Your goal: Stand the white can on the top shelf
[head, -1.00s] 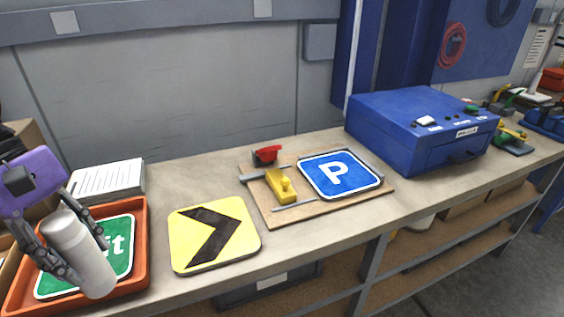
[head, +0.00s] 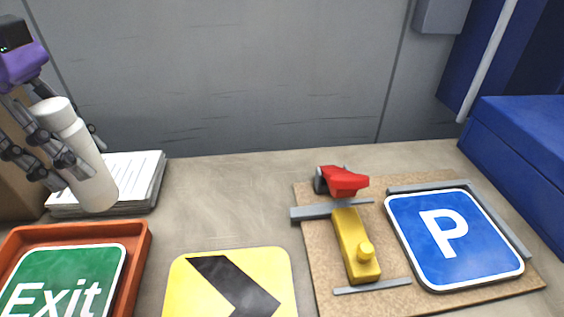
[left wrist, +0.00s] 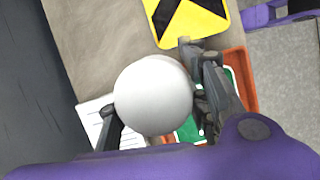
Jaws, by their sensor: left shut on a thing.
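The white can (head: 88,172) is held by my left gripper (head: 62,155) at the left of the head view. The can is slightly tilted and appears in front of the paper stack, raised above the tray's level. In the left wrist view the can's round white end (left wrist: 153,95) fills the middle, with the gripper's fingers on both sides of it. A top shelf cannot be made out in these frames. My right gripper is not clearly seen; a purple part shows at the top right of the left wrist view.
An orange tray (head: 138,262) holds a green Exit sign (head: 75,285). A paper stack (head: 140,180) lies behind it. A yellow arrow sign (head: 190,290), a board (head: 315,255) with a blue P sign (head: 455,240) and clamp, and a blue box (head: 520,150) occupy the bench. The bench between papers and board is clear.

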